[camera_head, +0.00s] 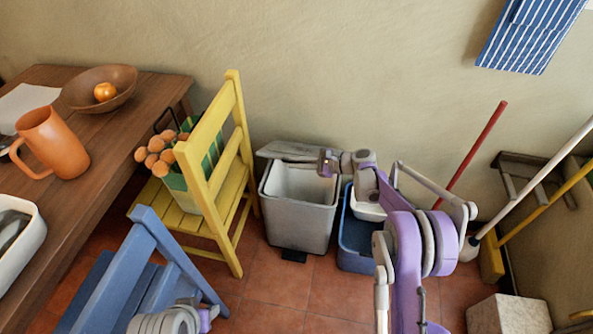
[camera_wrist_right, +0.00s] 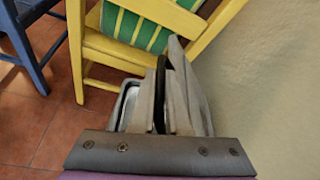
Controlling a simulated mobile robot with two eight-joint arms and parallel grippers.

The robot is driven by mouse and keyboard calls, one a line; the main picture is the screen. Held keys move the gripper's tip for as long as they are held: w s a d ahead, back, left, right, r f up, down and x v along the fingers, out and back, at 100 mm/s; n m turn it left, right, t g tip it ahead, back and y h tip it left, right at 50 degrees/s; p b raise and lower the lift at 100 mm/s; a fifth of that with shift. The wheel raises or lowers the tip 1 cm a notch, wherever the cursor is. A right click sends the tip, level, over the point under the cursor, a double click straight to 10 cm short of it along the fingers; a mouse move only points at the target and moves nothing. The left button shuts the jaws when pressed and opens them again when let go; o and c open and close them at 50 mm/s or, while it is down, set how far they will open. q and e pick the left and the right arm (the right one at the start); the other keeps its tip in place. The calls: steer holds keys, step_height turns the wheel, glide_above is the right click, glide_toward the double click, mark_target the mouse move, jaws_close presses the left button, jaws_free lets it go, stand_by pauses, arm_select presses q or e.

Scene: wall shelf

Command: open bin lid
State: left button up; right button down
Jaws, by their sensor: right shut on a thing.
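A grey pedal bin (camera_head: 298,222) stands on the tiled floor by the wall, with its pale inside showing from above. Its lid (camera_head: 283,148) is raised along the wall side and seen nearly edge-on. My right gripper (camera_head: 305,158) reaches over the bin from the right. In the wrist view the right gripper's fingers (camera_wrist_right: 160,95) are shut on a thin dark edge, which appears to be the lid's. The fingers hide much of the lid and the bin there. Of my left arm, only a link shows at the bottom of the head view; its gripper is out of sight.
A blue bin (camera_head: 355,240) with a white tub stands close right. A blue chair (camera_head: 150,255) and wooden table (camera_head: 100,140) are left. Floor in front is clear.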

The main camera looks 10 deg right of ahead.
steer(key=shift+w+d+r, duration=0.1)
stand_by(0.3)
steer(key=c, duration=0.9)
jaws_free()
steer(key=p+v, duration=0.1)
steer(key=v, duration=1)
